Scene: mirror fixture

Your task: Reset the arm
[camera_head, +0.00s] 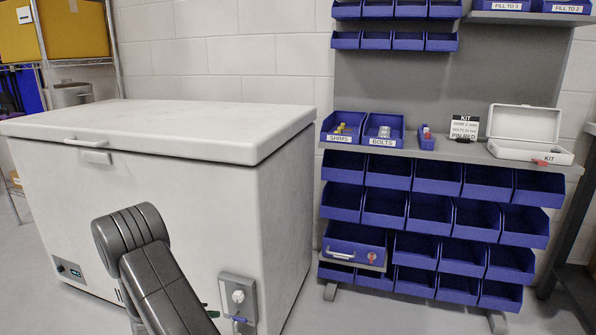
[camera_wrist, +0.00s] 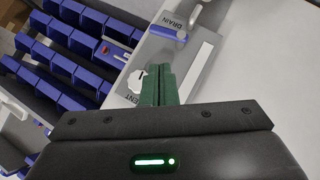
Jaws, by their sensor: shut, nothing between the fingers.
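My gripper (camera_wrist: 160,74) has its two green fingers shut together with nothing between them. In the wrist view the fingers point at a grey panel (camera_wrist: 152,50) and overlap the edge of a white knob (camera_wrist: 136,80). I cannot tell whether they touch it. A lever with a blue end (camera_wrist: 181,35) sits by the DRAIN label farther up the panel. In the head view my dark arm reaches in from the bottom. It hides most of my gripper, with a bit of green (camera_head: 212,314) showing left of the panel's blue lever (camera_head: 240,319).
The panel is on the front of a white chest freezer (camera_head: 200,215), lid closed. To the right stands a rack of blue bins (camera_head: 437,178). An open white KIT case (camera_head: 520,150) and a card (camera_head: 464,127) rest on its shelf. Grey floor shows in front of the rack.

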